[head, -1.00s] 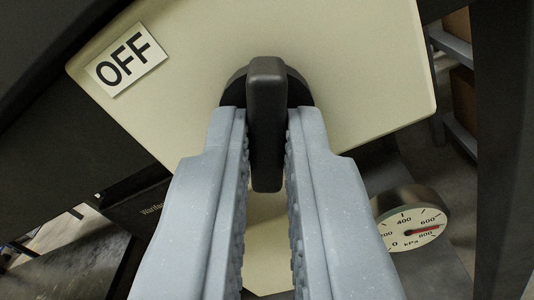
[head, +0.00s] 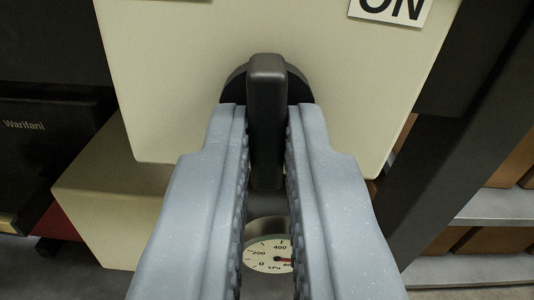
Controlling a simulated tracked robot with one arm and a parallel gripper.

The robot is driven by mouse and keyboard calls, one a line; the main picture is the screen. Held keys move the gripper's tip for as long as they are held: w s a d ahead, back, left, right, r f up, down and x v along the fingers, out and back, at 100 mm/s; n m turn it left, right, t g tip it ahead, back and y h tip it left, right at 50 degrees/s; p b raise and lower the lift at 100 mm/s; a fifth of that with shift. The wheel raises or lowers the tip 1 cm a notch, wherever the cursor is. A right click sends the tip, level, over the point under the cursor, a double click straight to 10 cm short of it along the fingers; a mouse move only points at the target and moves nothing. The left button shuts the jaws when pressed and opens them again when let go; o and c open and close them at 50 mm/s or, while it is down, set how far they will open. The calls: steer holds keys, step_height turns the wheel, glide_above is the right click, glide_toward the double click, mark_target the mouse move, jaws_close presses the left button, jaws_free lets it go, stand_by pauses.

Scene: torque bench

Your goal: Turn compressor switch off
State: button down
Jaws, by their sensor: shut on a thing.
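The compressor switch is a dark rotary knob (head: 266,95) with a bar handle, mounted on a cream panel (head: 165,80). My gripper (head: 267,115) is shut on the bar handle, one ridged grey finger on each side. The handle stands upright in the picture, and its top end points between the labels. A white ON label (head: 392,8) is cut off at the top right. Only a sliver of another label shows at the top edge, left of centre. The fingers hide part of the handle's sides and the panel's lower middle.
A pressure gauge (head: 268,255) marked in kPa sits below, partly hidden by the fingers. A dark post (head: 440,150) and shelves with brown boxes (head: 480,250) are on the right. A dark unit marked Warifani (head: 45,130) is on the left.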

steer(key=n+b, duration=0.1)
steer(key=n, duration=0.3)
steer(key=shift+f+n, duration=0.1)
steer(key=shift+n, duration=0.2)
stand_by(0.3)
steer(key=c, duration=1.5)
jaws_free()
steer(key=shift+s, duration=0.1)
steer(key=shift+s, duration=0.5)
steer(key=s+p, duration=0.3)
steer(key=s, duration=0.9)
steer(key=shift+s+d, duration=0.25)
steer(key=shift+s, duration=0.05)
